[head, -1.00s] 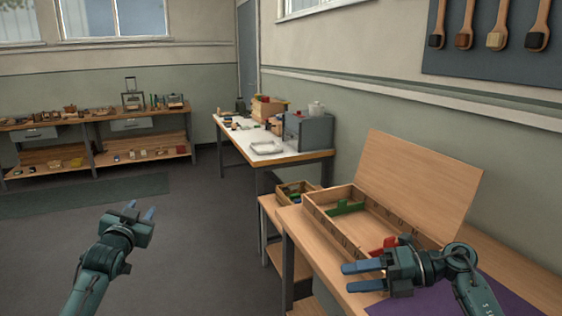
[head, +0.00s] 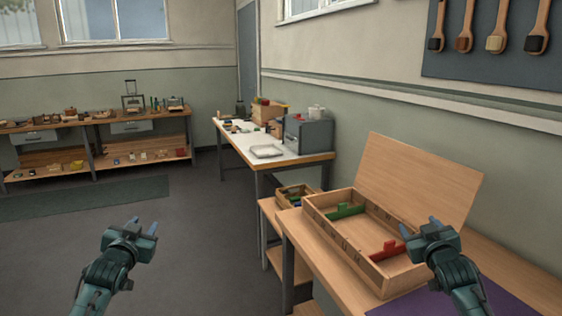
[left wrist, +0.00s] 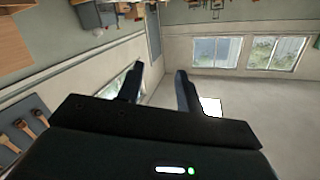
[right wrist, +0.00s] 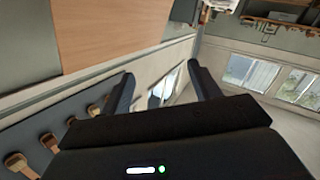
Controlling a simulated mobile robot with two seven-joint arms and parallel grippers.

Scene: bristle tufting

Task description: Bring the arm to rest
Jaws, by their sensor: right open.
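My left gripper (head: 142,228) is raised over the open floor at the lower left in the head view. Its two fingers stand apart with nothing between them, as the left wrist view (left wrist: 158,85) also shows. My right gripper (head: 419,226) is raised in front of the right end of the wooden box on the workbench. Its fingers are apart and empty in the right wrist view (right wrist: 160,85). Both grippers point away from me and upward.
The open wooden box (head: 340,245) has its lid (head: 420,185) raised and holds a green piece (head: 345,210) and a red piece (head: 388,250). A purple mat (head: 460,302) lies on the workbench. A white-topped table (head: 240,140) stands behind. The floor (head: 200,250) is clear.

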